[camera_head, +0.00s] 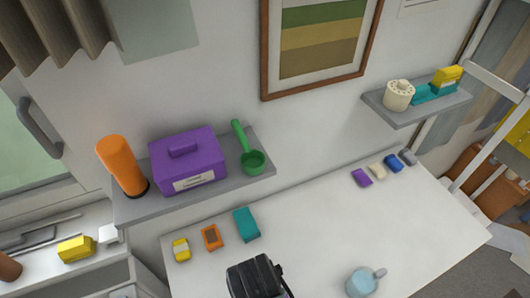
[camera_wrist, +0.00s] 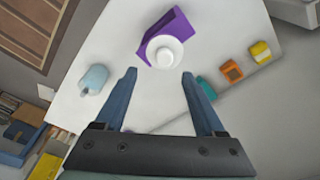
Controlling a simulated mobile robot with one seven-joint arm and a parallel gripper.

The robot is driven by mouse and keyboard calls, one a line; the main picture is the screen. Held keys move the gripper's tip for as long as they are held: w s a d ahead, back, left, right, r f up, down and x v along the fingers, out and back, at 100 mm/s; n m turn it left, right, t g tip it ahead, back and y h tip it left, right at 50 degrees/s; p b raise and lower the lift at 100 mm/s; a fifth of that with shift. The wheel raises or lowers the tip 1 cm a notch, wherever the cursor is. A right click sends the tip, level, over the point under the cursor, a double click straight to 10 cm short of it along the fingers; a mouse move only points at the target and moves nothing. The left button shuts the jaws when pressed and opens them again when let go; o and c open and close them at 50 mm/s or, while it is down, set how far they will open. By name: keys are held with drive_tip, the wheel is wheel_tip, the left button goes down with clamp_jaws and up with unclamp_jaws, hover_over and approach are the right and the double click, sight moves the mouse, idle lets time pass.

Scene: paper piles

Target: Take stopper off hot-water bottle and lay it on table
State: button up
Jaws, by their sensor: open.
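In the wrist view a purple hot-water bottle (camera_wrist: 179,23) is seen from above, with a round white stopper (camera_wrist: 166,51) at its near end. The stopper appears to be in the bottle's mouth. My gripper (camera_wrist: 160,76) is open, its two blue-grey fingers spread to the left and right just below the stopper in the picture. Nothing is between the fingers, and I see no contact. In the head view my dark wrist hides most of the bottle. The white table (camera_head: 318,232) lies beneath.
A light-blue mug (camera_head: 361,283) stands right of my wrist. Teal (camera_head: 246,224), orange (camera_head: 211,237) and yellow (camera_head: 181,250) blocks lie along the table's back left. Several small items lie at the back right. A grey shelf (camera_head: 240,181) overhangs the back. The table's middle is clear.

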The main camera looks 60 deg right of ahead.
drive_tip(key=shift+w+d+f+p, duration=0.15)
drive_tip(key=shift+f+p, duration=0.1)
drive_tip(key=shift+f, duration=0.9)
drive_tip(key=shift+w+d+f+p, duration=0.15)
drive_tip(key=shift+f+p, duration=0.15)
drive_tip(key=shift+f, duration=0.85)
drive_tip(key=shift+w+d+f+p, duration=0.15)
drive_tip(key=shift+f+p, duration=0.1)
drive_tip(key=shift+f, duration=0.9)
clamp_jaws()
